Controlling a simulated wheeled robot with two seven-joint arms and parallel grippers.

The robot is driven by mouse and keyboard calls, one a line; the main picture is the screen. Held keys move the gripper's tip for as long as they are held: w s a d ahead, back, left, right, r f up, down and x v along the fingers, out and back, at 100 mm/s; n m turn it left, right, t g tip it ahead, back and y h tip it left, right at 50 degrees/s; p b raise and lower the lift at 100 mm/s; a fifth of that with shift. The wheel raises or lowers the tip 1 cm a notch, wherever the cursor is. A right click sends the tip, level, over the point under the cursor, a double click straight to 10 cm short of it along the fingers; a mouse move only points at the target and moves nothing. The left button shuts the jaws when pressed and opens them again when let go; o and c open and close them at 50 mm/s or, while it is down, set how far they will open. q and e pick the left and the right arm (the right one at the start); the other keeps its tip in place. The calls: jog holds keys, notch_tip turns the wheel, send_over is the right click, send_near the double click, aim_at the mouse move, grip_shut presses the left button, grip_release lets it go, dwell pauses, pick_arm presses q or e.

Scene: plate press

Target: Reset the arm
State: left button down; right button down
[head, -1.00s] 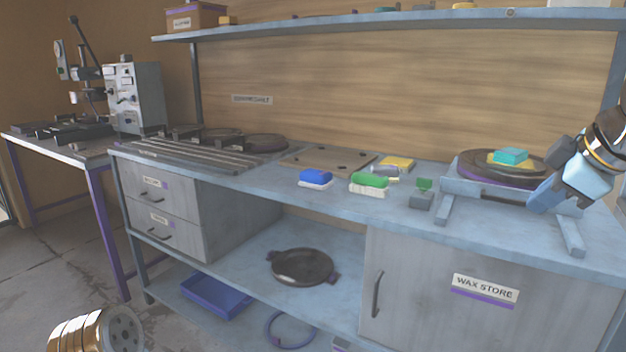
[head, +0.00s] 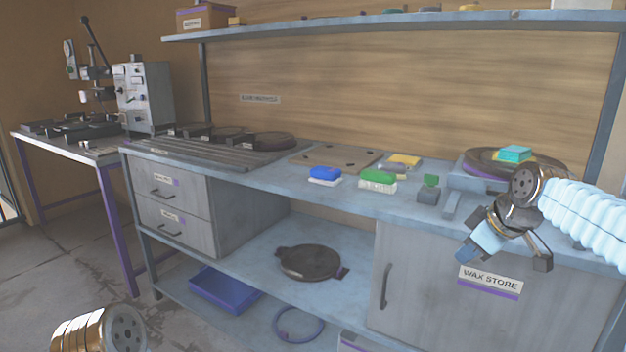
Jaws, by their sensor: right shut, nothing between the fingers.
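My right gripper (head: 468,254) hangs in front of the bench's front edge, before the wax store cabinet (head: 455,300). Its light-blue end points down and to the left. It is shut and empty, apart from the bench things. My right arm comes in from the right and hides part of the bench top's right end. Only a bronze link of my left arm shows at the bottom left; my left gripper is out of view.
Blue (head: 325,172), green (head: 378,177) and yellow (head: 405,160) pieces lie mid-bench. A small grey block with a green top (head: 429,192) sits near the front edge. A dark round plate (head: 310,262) and a blue tray (head: 224,291) are below. The floor at left is clear.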

jog(key=s+a+f+m+g+y, duration=0.1)
jog(key=a+f, duration=0.3)
jog(key=f, duration=0.7)
jog(key=a+f+m+g, duration=0.15)
jog(key=a+f, duration=0.25)
jog(key=f, duration=0.6)
jog(key=s+a+f+m+y, duration=0.15)
jog(key=a+f, duration=0.25)
jog(key=f, duration=0.7)
jog(key=s+a+f+m+g, duration=0.1)
jog(key=s+a+f+m, duration=0.2)
jog(key=s+f, duration=0.6)
jog(key=s+a+f+m+g, duration=0.2)
jog(key=s+a+f+m, duration=0.1)
jog(key=s+f, duration=0.6)
jog(key=s+a, duration=0.1)
jog(key=s, duration=0.3)
jog(key=shift+s+a+f, duration=0.2)
jog(key=shift+a+f, duration=0.05)
jog(key=shift+f, duration=0.05)
